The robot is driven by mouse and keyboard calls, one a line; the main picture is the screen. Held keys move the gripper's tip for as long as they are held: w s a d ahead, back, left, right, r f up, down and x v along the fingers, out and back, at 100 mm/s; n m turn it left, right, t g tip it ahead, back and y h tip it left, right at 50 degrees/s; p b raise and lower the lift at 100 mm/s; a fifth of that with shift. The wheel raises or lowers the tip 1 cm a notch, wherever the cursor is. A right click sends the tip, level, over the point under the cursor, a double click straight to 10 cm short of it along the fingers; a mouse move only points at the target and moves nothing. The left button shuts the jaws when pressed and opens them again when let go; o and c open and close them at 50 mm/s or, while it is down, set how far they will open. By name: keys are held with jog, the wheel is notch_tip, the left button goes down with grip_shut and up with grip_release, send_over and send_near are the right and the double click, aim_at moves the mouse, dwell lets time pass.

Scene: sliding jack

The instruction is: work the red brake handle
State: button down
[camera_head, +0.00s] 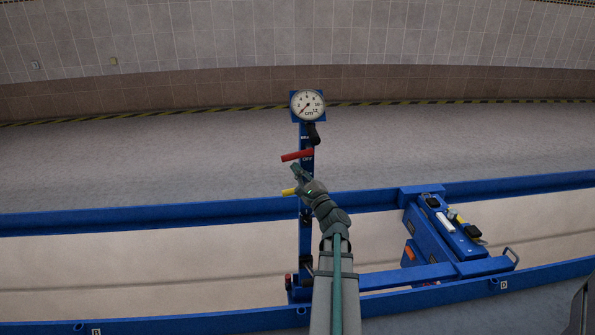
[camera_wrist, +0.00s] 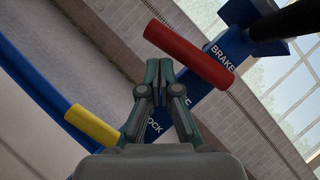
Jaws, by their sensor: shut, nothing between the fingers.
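The red brake handle (camera_head: 297,155) is a short red bar on the upper part of a blue upright post, near white lettering. In the wrist view the red handle (camera_wrist: 188,54) lies slantwise beyond my fingertips, with the word BRAKE beside it. My gripper (camera_head: 295,172) is just below the handle in the head view. Its fingers (camera_wrist: 158,74) are shut together and empty, pointing toward the handle. A small gap seems to separate the fingertips from the bar; contact cannot be told for certain.
A yellow handle (camera_head: 289,191) sits lower on the post, left of my gripper; it also shows in the wrist view (camera_wrist: 93,125). A round dial gauge (camera_head: 308,104) tops the post, with a black knob (camera_head: 314,134) below it. Blue rails (camera_head: 120,220) cross the scene.

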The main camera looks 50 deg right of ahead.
jog(key=s+a+f+b, duration=0.2)
jog(key=s+a+f, duration=0.3)
jog(key=s+f, duration=0.3)
jog(key=s+a+f+n+g+y, duration=0.1)
jog(key=a+f+n+g+y, duration=0.65)
jog(key=a+f, duration=0.65)
jog(key=s+a+f+n+g+y, duration=0.1)
jog(key=a+f+n+g+y, duration=0.65)
jog(key=a+f, duration=0.6)
jog(key=s+a+f+n+g, duration=0.5)
jog(key=s+a+f+g, duration=0.2)
jog(key=s+a+f, duration=0.3)
jog(key=s+a+f+n+g+h, duration=0.2)
jog(key=s+f+n+g+h, duration=0.15)
jog(key=s, duration=0.45)
jog(key=s+a+f+n+g+h, duration=0.2)
jog(key=s+g+h, duration=0.1)
jog(key=s+g, duration=0.3)
jog(key=s+a+f+n+g+h, duration=0.2)
jog(key=s+n+g+h, duration=0.1)
jog(key=s, duration=0.6)
jog(key=w+r+t+p, duration=0.3)
jog(key=r+p, duration=0.5)
jog(key=p, duration=0.4)
jog(key=w+r+t+p, duration=0.3)
jog(key=r+p, duration=0.5)
jog(key=p, duration=0.4)
jog(key=shift+w+a+p, duration=0.15)
jog(key=shift+w+p, duration=0.2)
jog(key=shift+w, duration=0.35)
